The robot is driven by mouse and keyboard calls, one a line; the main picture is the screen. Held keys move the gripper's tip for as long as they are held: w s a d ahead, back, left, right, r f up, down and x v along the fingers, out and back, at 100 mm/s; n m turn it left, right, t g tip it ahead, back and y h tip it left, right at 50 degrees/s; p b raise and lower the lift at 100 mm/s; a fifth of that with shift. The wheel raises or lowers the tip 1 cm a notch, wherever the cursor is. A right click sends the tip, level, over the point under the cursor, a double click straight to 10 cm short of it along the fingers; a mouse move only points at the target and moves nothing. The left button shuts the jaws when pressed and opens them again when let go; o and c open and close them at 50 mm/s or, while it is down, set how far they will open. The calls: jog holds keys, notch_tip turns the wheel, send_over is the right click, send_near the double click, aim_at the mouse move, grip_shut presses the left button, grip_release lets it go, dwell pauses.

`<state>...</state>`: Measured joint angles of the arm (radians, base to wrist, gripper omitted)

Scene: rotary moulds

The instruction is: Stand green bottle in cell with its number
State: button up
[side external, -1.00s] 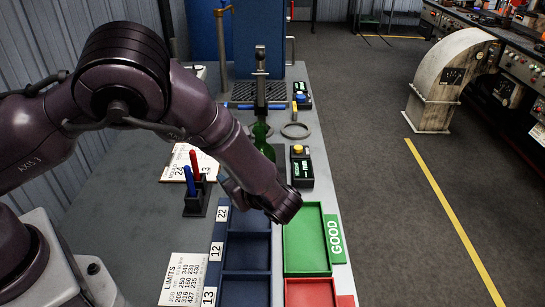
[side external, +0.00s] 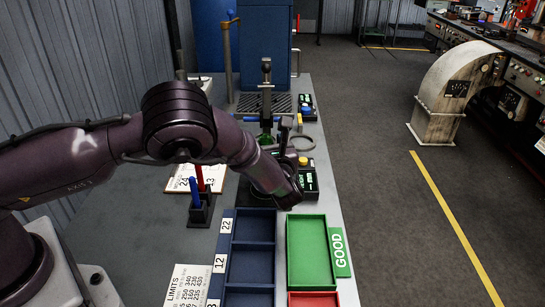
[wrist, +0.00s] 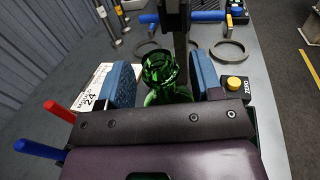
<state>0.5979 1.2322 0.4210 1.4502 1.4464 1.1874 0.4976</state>
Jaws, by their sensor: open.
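The green bottle stands upright near the black-handled post at the back of the bench. Its open mouth and neck (wrist: 160,72) show in the wrist view; in the side view only a sliver of green (side external: 266,138) shows, the rest hidden by my arm. My gripper (wrist: 164,82) is open, its blue pads on either side of the bottle neck with gaps visible. No number is readable on the bottle. The blue rack of cells (side external: 252,243) is at the front, with labels 22 (side external: 226,225), 12 (side external: 220,263) and 13 (side external: 213,303). The visible cells look empty.
A green GOOD tray (side external: 338,252) and red tray (side external: 312,300) lie right of the rack. A pen holder (side external: 200,212) stands left, by a number card (wrist: 92,97). A ZERO-button box (wrist: 235,88) and metal ring (wrist: 229,53) are right of the bottle.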

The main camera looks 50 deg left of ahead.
jog(key=shift+x, duration=1.6)
jog(key=c, duration=1)
jog(key=o, duration=0.8)
jog(key=shift+o, duration=0.2)
